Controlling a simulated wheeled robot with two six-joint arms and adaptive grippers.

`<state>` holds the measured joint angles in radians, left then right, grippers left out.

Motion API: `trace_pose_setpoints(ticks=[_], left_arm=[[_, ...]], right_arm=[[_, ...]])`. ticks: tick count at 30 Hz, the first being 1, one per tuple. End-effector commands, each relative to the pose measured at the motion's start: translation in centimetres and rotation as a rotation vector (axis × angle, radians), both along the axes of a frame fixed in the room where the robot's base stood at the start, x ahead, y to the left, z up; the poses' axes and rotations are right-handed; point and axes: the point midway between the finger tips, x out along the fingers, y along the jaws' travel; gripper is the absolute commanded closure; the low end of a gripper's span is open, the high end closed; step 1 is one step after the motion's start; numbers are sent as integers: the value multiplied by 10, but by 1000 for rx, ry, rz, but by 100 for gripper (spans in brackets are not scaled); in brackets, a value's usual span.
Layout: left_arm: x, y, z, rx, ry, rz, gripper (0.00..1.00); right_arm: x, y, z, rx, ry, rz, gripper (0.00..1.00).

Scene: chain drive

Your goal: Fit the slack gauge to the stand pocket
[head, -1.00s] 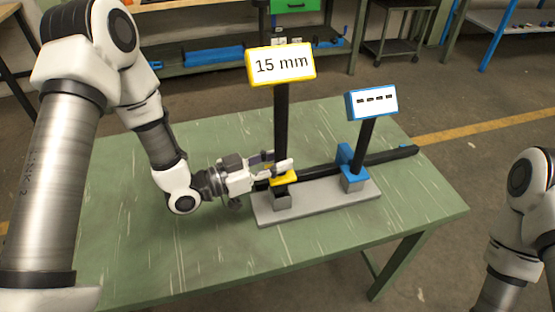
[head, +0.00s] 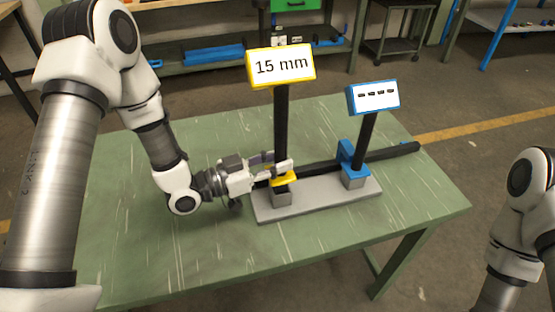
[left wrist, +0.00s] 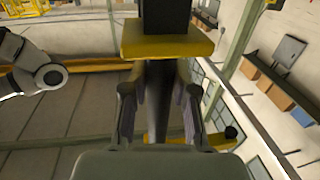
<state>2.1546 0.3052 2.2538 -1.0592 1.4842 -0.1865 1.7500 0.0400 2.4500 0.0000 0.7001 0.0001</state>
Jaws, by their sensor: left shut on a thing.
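The gauge has a long black bar (head: 395,153), a yellow end piece (head: 285,179) with a black post and a yellow "15 mm" sign (head: 280,66), and a blue piece (head: 348,157) with a post and a sign showing dashes (head: 374,97). The grey stand (head: 318,200) lies on the table with two raised blocks under the yellow and blue pieces. Whether the gauge is seated in them is unclear. My left gripper (head: 283,166) is shut at the yellow end. In the left wrist view its fingers flank the dark bar below the yellow piece (left wrist: 165,45). My right gripper is out of view.
The green table (head: 200,265) has free room in front of the stand and at the back. The bar's right end overhangs near the table's back right edge. A workbench with blue items stands behind, apart from the table.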

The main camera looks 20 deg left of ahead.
Motion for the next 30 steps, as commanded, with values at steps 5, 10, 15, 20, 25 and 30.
trace_pose_setpoints(ticks=[5, 10, 15, 20, 25, 30], left_arm=[[1, 0, -2, -3, -6, 0, 100], [1, 0, -6, -3, -6, 0, 100], [1, 0, -9, -3, -6, 0, 100], [1, 0, -12, -3, -6, 0, 100], [1, 0, -16, -3, -6, 0, 100], [1, 0, -19, -2, -5, 0, 100]], right_arm=[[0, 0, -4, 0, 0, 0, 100], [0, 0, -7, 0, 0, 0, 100], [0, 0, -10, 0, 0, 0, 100], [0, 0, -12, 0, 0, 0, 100], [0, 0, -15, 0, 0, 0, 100], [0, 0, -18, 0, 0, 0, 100]])
